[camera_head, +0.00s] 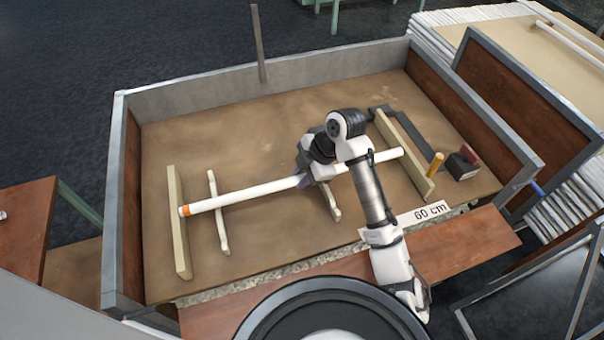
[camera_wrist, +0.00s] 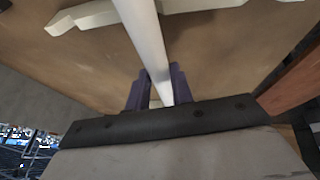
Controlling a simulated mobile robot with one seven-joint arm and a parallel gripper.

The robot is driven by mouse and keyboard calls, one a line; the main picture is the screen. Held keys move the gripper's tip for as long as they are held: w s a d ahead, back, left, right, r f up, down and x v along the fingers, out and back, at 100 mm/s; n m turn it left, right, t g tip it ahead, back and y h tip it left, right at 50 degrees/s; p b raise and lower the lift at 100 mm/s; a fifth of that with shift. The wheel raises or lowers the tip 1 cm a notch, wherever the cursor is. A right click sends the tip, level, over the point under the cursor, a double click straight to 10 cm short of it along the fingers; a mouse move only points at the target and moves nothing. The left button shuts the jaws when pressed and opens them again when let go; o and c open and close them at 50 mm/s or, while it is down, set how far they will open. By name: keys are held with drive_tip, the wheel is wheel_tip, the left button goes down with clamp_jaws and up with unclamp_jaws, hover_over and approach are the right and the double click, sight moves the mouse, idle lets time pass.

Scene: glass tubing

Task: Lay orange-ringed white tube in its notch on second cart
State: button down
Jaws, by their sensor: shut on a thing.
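The long white tube (camera_head: 245,193) has an orange ring (camera_head: 184,210) at its left end. It spans the wooden tray between a left end board (camera_head: 177,235) and a right end board (camera_head: 410,160), crossing two pale notched bars, the left one (camera_head: 222,235) and the right one (camera_head: 336,212). I cannot tell whether it touches them. My gripper (camera_head: 304,180) is shut on the tube near its middle. In the wrist view the tube (camera_wrist: 150,45) runs between the two purple fingers (camera_wrist: 158,88). My arm hides part of the tube.
A yellow peg (camera_head: 436,164) and a dark block with a red part (camera_head: 462,163) stand at right. A "60 cm" label (camera_head: 428,213) lies on the front edge. Another cart with tubes (camera_head: 500,50) stands at upper right.

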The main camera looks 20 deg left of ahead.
drive_tip(key=shift+f+b, duration=0.4)
drive_tip(key=shift+b, duration=0.05)
drive_tip(key=shift+f, duration=0.25)
drive_tip(key=c, duration=1.2)
unclamp_jaws()
drive_tip(key=shift+r, duration=0.1)
drive_tip(key=shift+d+r+p, duration=0.1)
drive_tip(key=shift+r+p, duration=0.5)
drive_tip(key=shift+r, duration=0.3)
drive_tip(key=b+v, duration=0.2)
drive_tip(key=v, duration=0.9)
drive_tip(key=shift+r, duration=0.2)
drive_tip(key=shift+d+f, duration=0.1)
drive_tip(key=shift+d, duration=0.05)
